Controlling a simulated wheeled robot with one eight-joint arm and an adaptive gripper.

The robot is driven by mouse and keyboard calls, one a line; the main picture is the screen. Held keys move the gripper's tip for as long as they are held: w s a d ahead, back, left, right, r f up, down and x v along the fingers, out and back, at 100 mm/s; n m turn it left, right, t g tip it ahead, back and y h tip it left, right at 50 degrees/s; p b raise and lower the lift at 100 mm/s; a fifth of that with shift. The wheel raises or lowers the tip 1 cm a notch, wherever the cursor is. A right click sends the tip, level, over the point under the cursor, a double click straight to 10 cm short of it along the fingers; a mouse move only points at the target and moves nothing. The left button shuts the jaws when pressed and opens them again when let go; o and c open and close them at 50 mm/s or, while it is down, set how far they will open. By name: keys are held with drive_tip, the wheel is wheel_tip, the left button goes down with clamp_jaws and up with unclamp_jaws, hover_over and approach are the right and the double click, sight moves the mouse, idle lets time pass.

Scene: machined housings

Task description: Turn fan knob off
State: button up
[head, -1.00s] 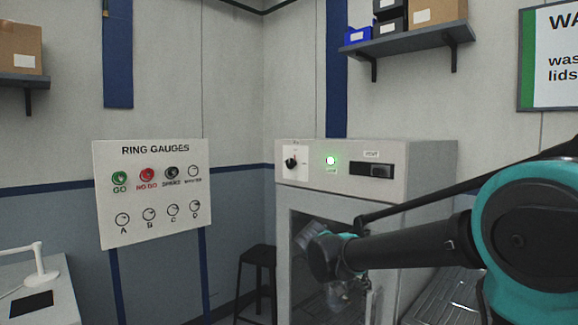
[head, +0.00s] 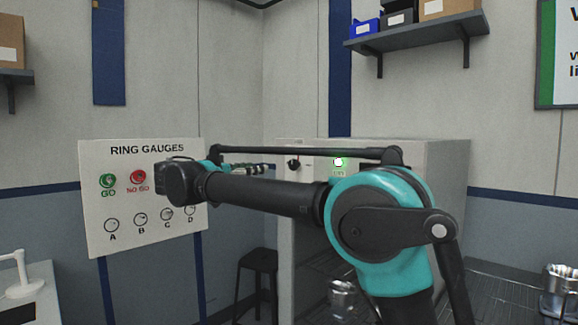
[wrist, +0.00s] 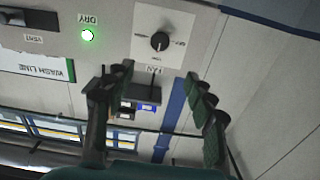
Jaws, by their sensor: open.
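The fan knob (head: 293,164) is a small black dial on a white plate at the upper left of the pale cabinet's front. It shows clearly in the wrist view (wrist: 160,41), on a plate labelled FAN, beyond the fingertips. My gripper (wrist: 158,72) is open and empty, its green-padded fingers spread either side below the knob in that picture, apart from it. In the head view, my gripper (head: 262,169) is partly hidden behind my arm, just left of the knob. The knob's exact pointer setting is too small to read.
A lit green lamp (head: 338,162) labelled DRY is right of the knob. A black vent slider (wrist: 28,18) shows in the wrist view. A RING GAUGES board (head: 125,230) hangs at left. A stool (head: 258,265) and metal cups (head: 562,285) stand lower down.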

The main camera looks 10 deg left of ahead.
drive_tip(key=x, duration=1.5)
drive_tip(key=shift+w+d, duration=0.15)
drive_tip(key=shift+d, duration=0.05)
drive_tip(key=c, duration=1.1)
drive_tip(key=shift+w+a+f+n, duration=0.1)
drive_tip(key=shift+n, duration=4.4)
drive_tip(key=shift+a+f+n, duration=0.1)
drive_tip(key=shift+f+n, duration=0.05)
drive_tip(key=shift+n, duration=4.35)
